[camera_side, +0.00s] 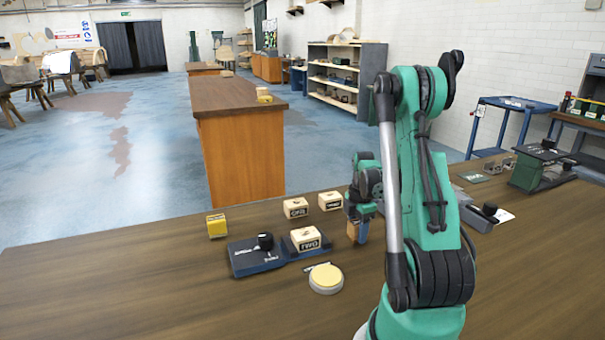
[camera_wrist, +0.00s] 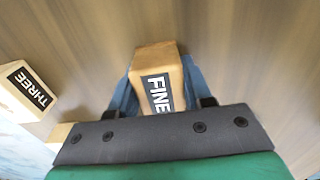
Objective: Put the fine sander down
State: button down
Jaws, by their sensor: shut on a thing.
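My gripper (camera_side: 358,232) is shut on the fine sander, a tan block (camera_side: 352,229) low over the brown workbench, right of the other blocks. In the wrist view the fine sander (camera_wrist: 157,78) sits between my blue fingers, with a black "FINE" label facing the camera. I cannot tell whether its bottom touches the bench. My arm partly hides it in the side view.
Left of my gripper are blocks "ONE" (camera_side: 295,208) and "THREE" (camera_wrist: 30,90), and "TWO" (camera_side: 306,240) at a dark blue fixture (camera_side: 254,258). A yellow block (camera_side: 217,226) and a yellow-topped disc (camera_side: 325,278) stand nearby. The front-left bench is clear.

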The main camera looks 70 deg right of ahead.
aim_at(358, 222)
jog(key=shift+c, duration=1.8)
grip_release()
notch_tip(358, 222, up, 12)
jog(key=w+a+r+m+t+h, duration=0.2)
jog(key=w+a+m+t, duration=0.15)
jog(key=w+a, duration=0.9)
jog(key=a+m+t+y, duration=0.2)
jog(key=a+m, duration=0.3)
jog(key=a, duration=1.1)
jog(key=shift+s+a+f+t, duration=0.15)
jog(key=shift+a+f+t, duration=0.1)
jog(key=shift+t, duration=0.6)
jog(key=shift+m, duration=0.25)
